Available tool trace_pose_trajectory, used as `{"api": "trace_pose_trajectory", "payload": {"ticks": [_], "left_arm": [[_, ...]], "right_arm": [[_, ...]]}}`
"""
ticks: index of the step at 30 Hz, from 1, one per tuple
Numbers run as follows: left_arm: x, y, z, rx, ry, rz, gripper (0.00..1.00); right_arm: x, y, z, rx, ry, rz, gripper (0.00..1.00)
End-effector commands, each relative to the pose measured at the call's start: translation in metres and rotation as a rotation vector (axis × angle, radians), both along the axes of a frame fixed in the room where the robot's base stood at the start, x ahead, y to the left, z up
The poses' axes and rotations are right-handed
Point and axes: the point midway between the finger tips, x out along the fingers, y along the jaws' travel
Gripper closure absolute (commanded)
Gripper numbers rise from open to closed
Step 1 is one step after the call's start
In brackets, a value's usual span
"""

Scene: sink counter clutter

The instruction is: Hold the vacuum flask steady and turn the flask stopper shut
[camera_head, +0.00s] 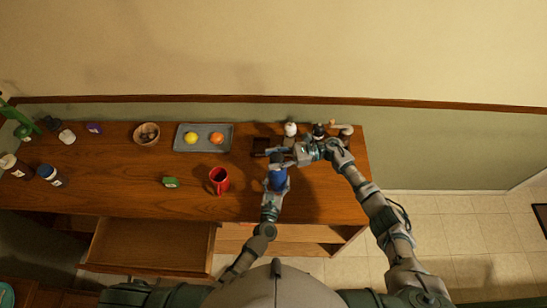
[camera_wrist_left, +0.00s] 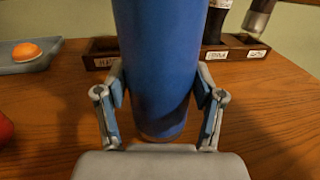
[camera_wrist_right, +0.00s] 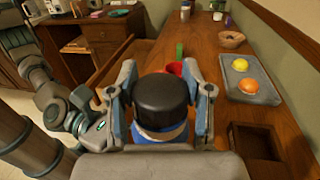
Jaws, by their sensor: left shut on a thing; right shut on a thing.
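The blue vacuum flask (camera_head: 278,181) stands upright near the front right of the wooden counter. In the left wrist view the flask (camera_wrist_left: 158,60) fills the middle, with one finger on each side. My left gripper (camera_wrist_left: 161,105) is shut on its body. The black flask stopper (camera_wrist_right: 161,100) sits on top of the flask in the right wrist view. The head view mostly hides the stopper behind my right gripper. I cannot tell how tightly the stopper is seated.
A red mug (camera_head: 219,179) stands left of the flask. A grey tray (camera_head: 203,149) holds a yellow and an orange fruit. A dark wooden box (camera_wrist_right: 254,140) and several bottles are behind the flask. A wooden bowl (camera_head: 147,134) and a green item (camera_head: 170,182) lie farther left. A drawer (camera_head: 152,245) is open.

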Motion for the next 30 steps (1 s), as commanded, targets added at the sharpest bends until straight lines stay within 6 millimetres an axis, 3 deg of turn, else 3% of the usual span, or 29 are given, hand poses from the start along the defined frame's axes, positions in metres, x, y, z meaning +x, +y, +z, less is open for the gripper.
{"api": "trace_pose_trajectory", "payload": {"ticks": [17,18,20,30], "left_arm": [[0.0000,0.0021,0.0000,0.000,-0.001,0.004,0.90],[0.0000,0.0022,0.0000,0.000,-0.001,0.004,0.90],[0.0001,0.0023,0.0000,0.000,-0.001,0.004,0.90],[0.0005,0.0019,0.0002,0.000,-0.001,0.004,0.90]], "right_arm": [[0.0009,-0.0015,0.0018,0.001,-0.004,0.025,0.86],[0.0009,-0.0015,0.0018,0.001,-0.004,0.025,0.41],[0.0008,-0.0014,0.0018,0.001,-0.004,0.025,0.26],[0.0008,-0.0021,0.0011,0.001,-0.001,0.026,0.24]]}}
